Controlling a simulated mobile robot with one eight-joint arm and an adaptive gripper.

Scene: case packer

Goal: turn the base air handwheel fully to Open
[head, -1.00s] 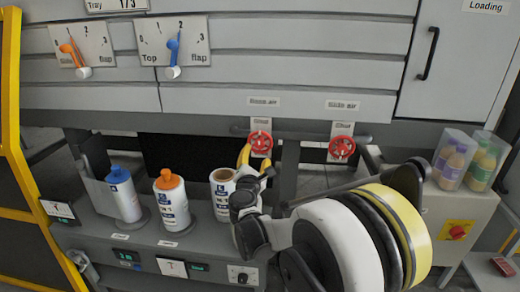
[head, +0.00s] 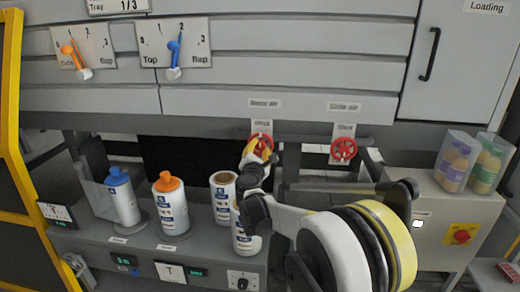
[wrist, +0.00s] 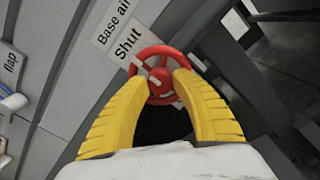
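The red base air handwheel (head: 260,139) is under the machine front, below its "Base air" label (head: 265,103). The small sign by it reads "Shut" (wrist: 128,43) in the wrist view. My gripper (head: 258,148) is at this wheel and covers much of it in the head view. In the wrist view, the yellow fingers of my gripper (wrist: 161,82) stand apart, with their tips over the lower part of the red wheel (wrist: 153,52). The hub shows between the tips. I cannot tell whether the tips touch the wheel.
A white bottle with a blue cap (head: 122,196), one with an orange cap (head: 172,204) and other containers stand on the ledge below. Two clear-boxed bottles (head: 455,165) stand at right.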

